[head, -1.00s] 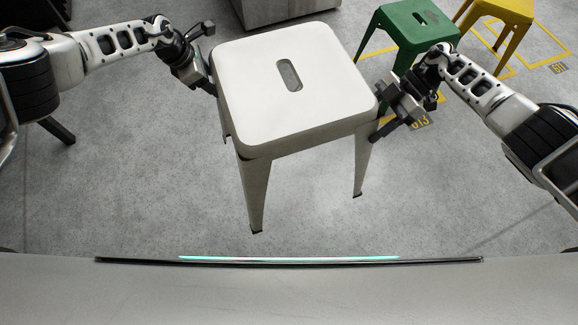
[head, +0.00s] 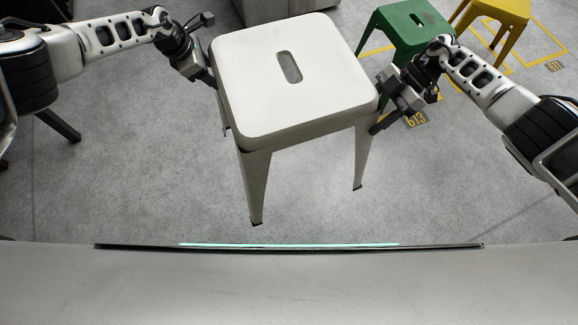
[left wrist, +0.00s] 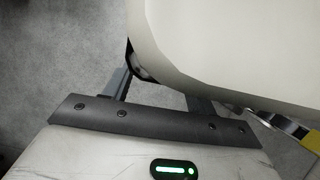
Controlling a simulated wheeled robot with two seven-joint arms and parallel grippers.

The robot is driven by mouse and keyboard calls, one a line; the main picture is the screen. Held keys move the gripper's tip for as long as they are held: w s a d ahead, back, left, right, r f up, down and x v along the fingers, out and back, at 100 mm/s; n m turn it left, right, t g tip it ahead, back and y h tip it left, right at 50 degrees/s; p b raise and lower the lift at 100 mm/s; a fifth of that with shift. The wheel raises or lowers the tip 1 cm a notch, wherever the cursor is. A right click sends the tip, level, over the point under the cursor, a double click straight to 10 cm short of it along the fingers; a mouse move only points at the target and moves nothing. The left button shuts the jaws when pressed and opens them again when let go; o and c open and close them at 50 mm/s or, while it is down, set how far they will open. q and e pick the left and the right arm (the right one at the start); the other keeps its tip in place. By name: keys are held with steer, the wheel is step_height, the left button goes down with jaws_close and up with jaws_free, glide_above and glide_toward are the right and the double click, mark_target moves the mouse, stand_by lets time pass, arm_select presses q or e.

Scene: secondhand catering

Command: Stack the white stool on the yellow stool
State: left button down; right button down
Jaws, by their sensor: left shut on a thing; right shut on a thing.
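The white stool (head: 256,112) is upright in front of me in the head view, with a slot in its seat. My left gripper (head: 213,84) is shut on its left side, and my right gripper (head: 379,121) is shut on its right side. In the left wrist view, the white seat (left wrist: 215,45) fills the upper right, and the left fingers (left wrist: 160,88) are partly hidden under it. The yellow stool (head: 498,12) stands at the top right of the head view, cut off by the picture edge. I cannot tell whether the white stool's feet touch the floor.
A green stool (head: 408,28) stands behind my right gripper, between the white and yellow stools. Yellow lines and number labels (head: 416,120) mark the floor there. A grey metal cabinet (head: 280,8) is at the top middle. The floor at the left (head: 120,180) is largely clear.

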mark_target(381, 94)
arm_select(q)
steer(key=shift+w+a+r, duration=0.15)
steer(key=shift+w+r, duration=0.05)
steer(key=shift+r, duration=0.1)
arm_select(e)
steer(key=shift+w+d+r, duration=0.1)
steer(key=shift+w+r, duration=0.05)
steer(key=shift+r, duration=0.1)
